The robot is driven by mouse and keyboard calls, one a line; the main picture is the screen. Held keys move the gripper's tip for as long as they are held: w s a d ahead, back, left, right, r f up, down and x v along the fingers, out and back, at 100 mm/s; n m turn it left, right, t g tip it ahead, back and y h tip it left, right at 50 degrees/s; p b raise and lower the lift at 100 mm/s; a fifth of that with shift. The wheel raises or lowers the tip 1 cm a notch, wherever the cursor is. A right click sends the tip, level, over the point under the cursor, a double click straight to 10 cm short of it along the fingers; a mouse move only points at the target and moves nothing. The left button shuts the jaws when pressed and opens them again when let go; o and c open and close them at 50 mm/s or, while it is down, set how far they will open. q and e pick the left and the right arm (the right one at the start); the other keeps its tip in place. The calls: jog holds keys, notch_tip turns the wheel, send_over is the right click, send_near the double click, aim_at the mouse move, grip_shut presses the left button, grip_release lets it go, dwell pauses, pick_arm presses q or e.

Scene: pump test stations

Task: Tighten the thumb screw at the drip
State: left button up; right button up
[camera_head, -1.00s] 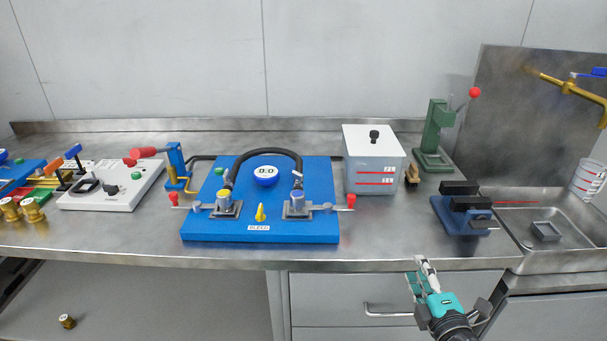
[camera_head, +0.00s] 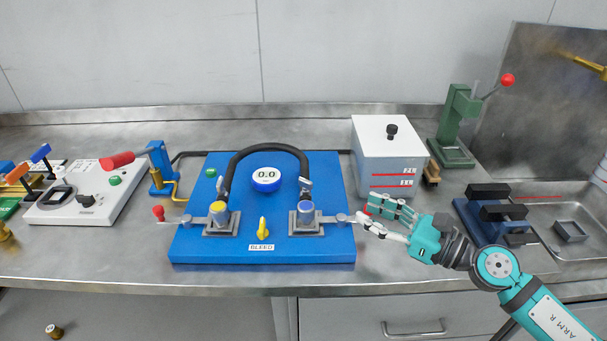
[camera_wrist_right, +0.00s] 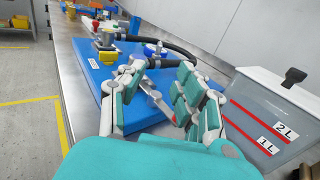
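A blue board (camera_head: 265,215) carries two grey couplings joined by a black hose. The left coupling (camera_head: 219,215) has a yellow cap and a side lever ending in a red ball (camera_head: 158,212). The right coupling (camera_head: 306,219) has a blue-grey cap and a side lever (camera_head: 340,218) pointing right. No drip can be made out at either coupling. My right gripper (camera_head: 367,208) is open at the outer end of the right lever. Contact cannot be told. My left gripper is not in view.
A grey-white tank (camera_head: 385,155) stands just behind my right gripper. A blue clamp fixture (camera_head: 490,215) and a sink (camera_head: 570,225) lie right. A blue hand pump (camera_head: 161,168) and white control box (camera_head: 85,195) stand left. A yellow bleed valve (camera_head: 263,229) sits at the board's front.

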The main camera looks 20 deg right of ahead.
aim_at(312, 183)
jog(key=x, duration=0.1)
jog(key=p+x, duration=0.1)
jog(key=x, duration=0.1)
jog(key=p+x, duration=0.1)
jog(key=shift+w+a+r, duration=0.2)
jog(key=shift+w+r, duration=0.15)
jog(key=shift+r, duration=0.05)
jog(key=p+x, duration=0.1)
jog(key=x, duration=0.2)
jog(key=p+x, duration=0.1)
jog(key=x, duration=0.2)
jog(key=p+x, duration=0.2)
jog(key=x, duration=0.1)
jog(key=shift+w+a+f, duration=0.35)
jog(key=shift+w+a, duration=0.3)
jog(key=shift+w, duration=0.2)
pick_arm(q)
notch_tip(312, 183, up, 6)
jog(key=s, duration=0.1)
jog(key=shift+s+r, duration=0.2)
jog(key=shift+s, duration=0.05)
pick_arm(e)
grip_shut()
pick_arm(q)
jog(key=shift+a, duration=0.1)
